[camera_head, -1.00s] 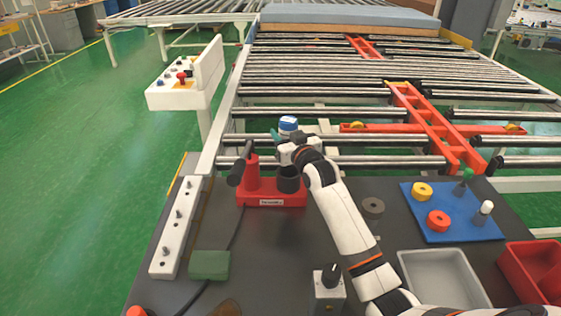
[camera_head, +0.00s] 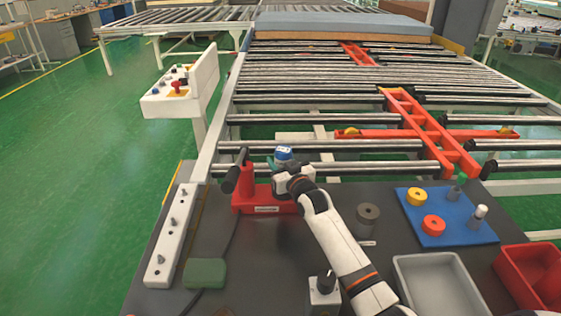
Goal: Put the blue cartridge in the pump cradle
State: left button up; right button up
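The blue cartridge (camera_head: 284,152) has a blue top with a white band and stands about upright. My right gripper (camera_head: 281,166) is around it and appears shut on it, with the cartridge's top showing above the fingers. The red pump (camera_head: 249,197) sits on the dark table, with a dark cylinder at its left. The cartridge is low over the right part of the red base. The gripper hides the black cup of the cradle and the cartridge's lower end, so I cannot tell how far in it is. My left gripper is not in view.
A blue board (camera_head: 450,228) with yellow and red rings and pegs, a grey tray (camera_head: 401,268) and a red bin (camera_head: 507,258) are at the right. A white block with pegs (camera_head: 171,240) and a green pad (camera_head: 205,271) are at the left.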

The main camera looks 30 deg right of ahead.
jog(key=shift+f, duration=0.3)
jog(key=o, duration=1.1)
jog(key=shift+r, duration=0.2)
jog(key=s, duration=1.2)
jog(key=shift+a+r, duration=0.2)
jog(key=shift+r, duration=0.2)
